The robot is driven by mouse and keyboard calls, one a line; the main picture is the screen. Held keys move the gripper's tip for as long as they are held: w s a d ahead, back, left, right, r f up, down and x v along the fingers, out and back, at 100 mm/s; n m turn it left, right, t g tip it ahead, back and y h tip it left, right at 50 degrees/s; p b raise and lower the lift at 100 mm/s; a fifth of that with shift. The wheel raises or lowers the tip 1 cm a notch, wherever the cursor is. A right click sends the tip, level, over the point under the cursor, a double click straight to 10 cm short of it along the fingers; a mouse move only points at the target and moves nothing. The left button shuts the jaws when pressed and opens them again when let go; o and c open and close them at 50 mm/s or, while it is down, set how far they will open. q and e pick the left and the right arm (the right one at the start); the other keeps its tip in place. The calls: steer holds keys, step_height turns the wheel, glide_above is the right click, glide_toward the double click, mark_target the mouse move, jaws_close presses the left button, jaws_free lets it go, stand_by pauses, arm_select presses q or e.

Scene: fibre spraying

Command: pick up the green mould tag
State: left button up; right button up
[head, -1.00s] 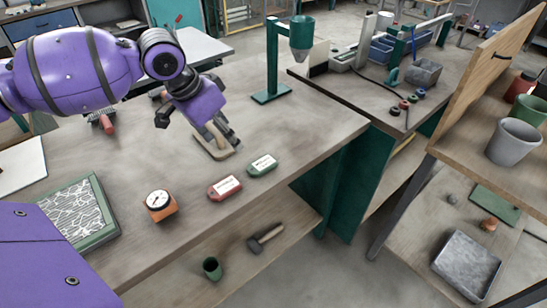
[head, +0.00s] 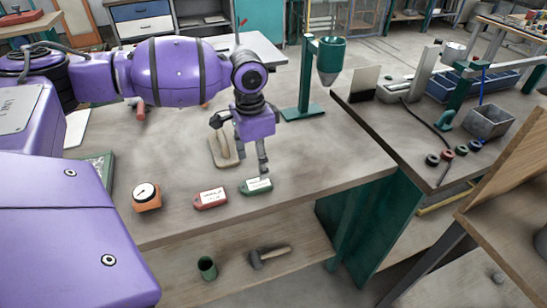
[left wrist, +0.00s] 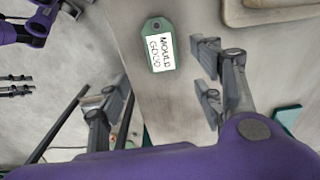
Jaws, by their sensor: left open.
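The green mould tag (head: 256,186) lies flat near the front edge of the workbench, just right of a red tag. In the left wrist view the green tag (left wrist: 160,45) has a white label reading MOULD GOOD and a hole at one end. My left gripper (head: 252,166) is above the bench, just behind the green tag in the head view. Its fingers are spread and empty. In the left wrist view the tag shows beyond the left gripper (left wrist: 163,92), between its open fingers, not touching them. My right gripper cannot be made out.
The red tag (head: 210,198) and an orange gauge (head: 146,196) sit left of the green tag. A beige board (head: 222,152) lies behind it, beside my gripper. A green stand (head: 304,85) rises at the back. The workbench (head: 325,160) is clear to the right.

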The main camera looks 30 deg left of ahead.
mark_target(256, 184)
arm_select(q)
steer(key=shift+s+a+f, duration=0.2)
steer(key=shift+f, duration=0.1)
steer(key=f, duration=0.7)
steer(key=shift+a+f, duration=0.2)
steer(key=shift+f, duration=0.05)
steer(key=c, duration=1)
